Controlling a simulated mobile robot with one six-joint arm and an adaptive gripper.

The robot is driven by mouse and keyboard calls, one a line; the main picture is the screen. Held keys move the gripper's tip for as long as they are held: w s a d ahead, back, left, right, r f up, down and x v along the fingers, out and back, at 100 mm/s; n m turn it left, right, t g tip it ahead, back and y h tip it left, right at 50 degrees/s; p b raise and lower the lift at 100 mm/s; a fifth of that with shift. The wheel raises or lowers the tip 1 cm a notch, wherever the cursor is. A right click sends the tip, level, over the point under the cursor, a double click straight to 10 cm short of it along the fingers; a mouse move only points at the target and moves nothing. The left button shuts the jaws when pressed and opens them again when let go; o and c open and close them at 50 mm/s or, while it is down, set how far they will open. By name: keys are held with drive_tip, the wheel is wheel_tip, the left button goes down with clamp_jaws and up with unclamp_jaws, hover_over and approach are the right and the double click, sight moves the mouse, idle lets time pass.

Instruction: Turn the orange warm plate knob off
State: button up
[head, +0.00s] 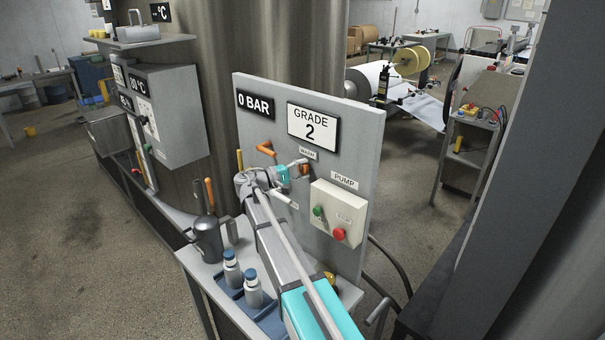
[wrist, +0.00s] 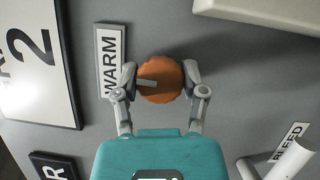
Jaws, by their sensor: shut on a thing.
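The orange warm plate knob (wrist: 161,83) is round, with a pale pointer mark, and sits on the grey panel beside the WARM label (wrist: 110,62). In the wrist view my gripper (wrist: 160,80) has one finger on each side of the knob, closed on it. The pale mark points toward the label side. In the head view my gripper (head: 299,167) reaches the panel (head: 357,130) just below the WARM label, and the knob (head: 305,170) shows partly behind the fingers.
A PUMP box (head: 325,200) with green and red buttons is right of my gripper. An orange lever (head: 265,148) sits at upper left. Bottles (head: 253,290) and a dark jug (head: 208,240) stand on the bench below. A BLEED label (wrist: 291,142) and white handle (wrist: 290,163) are close by.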

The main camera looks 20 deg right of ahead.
drive_tip(key=shift+n, duration=0.3)
drive_tip(key=o, duration=1.1)
drive_tip(key=shift+o, duration=0.2)
drive_tip(key=shift+r+m, duration=0.1)
drive_tip(key=shift+m, duration=0.3)
